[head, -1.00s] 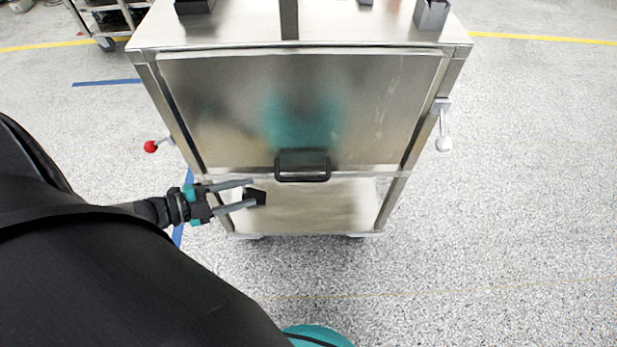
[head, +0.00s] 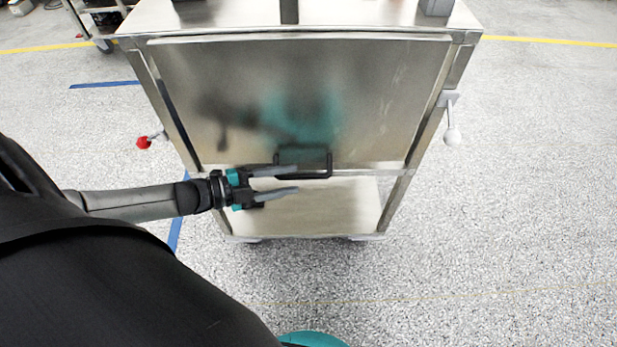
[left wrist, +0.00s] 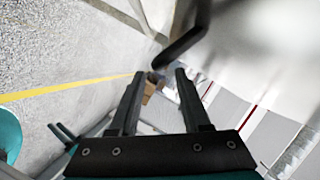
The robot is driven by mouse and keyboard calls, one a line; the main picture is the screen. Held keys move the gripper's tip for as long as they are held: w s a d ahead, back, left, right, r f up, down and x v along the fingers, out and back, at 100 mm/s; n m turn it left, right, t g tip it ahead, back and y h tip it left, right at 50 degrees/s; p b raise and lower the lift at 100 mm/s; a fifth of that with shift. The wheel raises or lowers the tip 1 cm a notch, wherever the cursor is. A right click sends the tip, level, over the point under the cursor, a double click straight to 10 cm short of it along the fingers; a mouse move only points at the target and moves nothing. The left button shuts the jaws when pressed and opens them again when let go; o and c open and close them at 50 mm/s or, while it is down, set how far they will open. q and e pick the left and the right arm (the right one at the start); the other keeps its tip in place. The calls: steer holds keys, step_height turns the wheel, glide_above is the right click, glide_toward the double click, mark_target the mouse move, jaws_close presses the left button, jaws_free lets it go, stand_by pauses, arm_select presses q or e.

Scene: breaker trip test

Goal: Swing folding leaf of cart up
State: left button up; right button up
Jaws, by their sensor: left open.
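The folding leaf (head: 370,95) of the metal cart hangs down at the front of the cart in the head view. A black bar handle (head: 318,176) sits near its lower edge. My left gripper (head: 288,181) is open at the left part of the handle, its fingers pointing right. In the left wrist view the open fingers (left wrist: 158,75) are empty, and the dark handle (left wrist: 185,42) shows just beyond and above the fingertips. I cannot tell whether a finger touches it. My right gripper is not in view.
A lever with a red knob (head: 143,142) is on the cart's left side, and one with a white knob (head: 452,137) is on its right. A lower shelf (head: 345,205) lies below the leaf. Another cart (head: 100,20) stands at the back left. Floor to the right is clear.

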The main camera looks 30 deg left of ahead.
mark_target(301, 178)
arm_select(q)
steer(key=b+x, duration=0.1)
steer(key=x, duration=0.2)
steer(key=shift+w+d+f, duration=0.1)
steer(key=shift+w+d, duration=0.05)
steer(key=shift+b+x, duration=0.3)
steer(key=shift+x, duration=0.8)
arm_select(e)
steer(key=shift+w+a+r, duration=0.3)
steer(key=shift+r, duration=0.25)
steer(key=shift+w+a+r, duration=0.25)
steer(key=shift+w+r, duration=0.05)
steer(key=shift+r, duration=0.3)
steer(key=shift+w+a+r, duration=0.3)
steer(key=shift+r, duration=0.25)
arm_select(q)
jaws_close()
